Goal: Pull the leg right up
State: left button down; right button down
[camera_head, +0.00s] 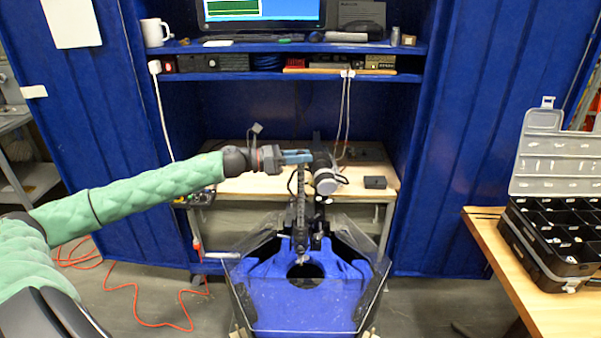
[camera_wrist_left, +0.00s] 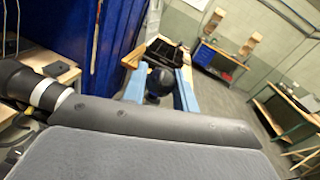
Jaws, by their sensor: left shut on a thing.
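The blue tank (camera_head: 265,292) with clear side panels stands on the floor in front of the bench. A dark leg (camera_head: 300,200) rises upright from it, with a black and pale grey thruster (camera_head: 327,178) at its upper right. My left gripper (camera_head: 298,156) reaches in from the left at the leg's top. Its blue fingers are shut on a dark part there. In the left wrist view the fingers (camera_wrist_left: 159,92) flank a round black piece (camera_wrist_left: 159,82). The thruster (camera_wrist_left: 45,95) lies to their left. My right gripper is not in view.
A blue cabinet with shelves, a monitor (camera_head: 262,12) and a mug (camera_head: 154,32) stands behind. A wooden bench (camera_head: 238,186) is inside it. At right, a wooden table (camera_head: 520,285) holds an open black organiser box (camera_head: 535,240). A red cable (camera_head: 150,322) lies on the floor at left.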

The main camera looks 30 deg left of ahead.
pick_arm(q)
jog(key=shift+r, duration=0.5)
jog(key=shift+a, duration=0.1)
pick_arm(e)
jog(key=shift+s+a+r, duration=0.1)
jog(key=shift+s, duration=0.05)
pick_arm(q)
jog(key=shift+w, duration=0.1)
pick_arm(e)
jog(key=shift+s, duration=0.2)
pick_arm(q)
jog(key=c, duration=1.4)
grip_release()
jog(key=shift+r, duration=0.1)
jog(key=shift+o, duration=1.3)
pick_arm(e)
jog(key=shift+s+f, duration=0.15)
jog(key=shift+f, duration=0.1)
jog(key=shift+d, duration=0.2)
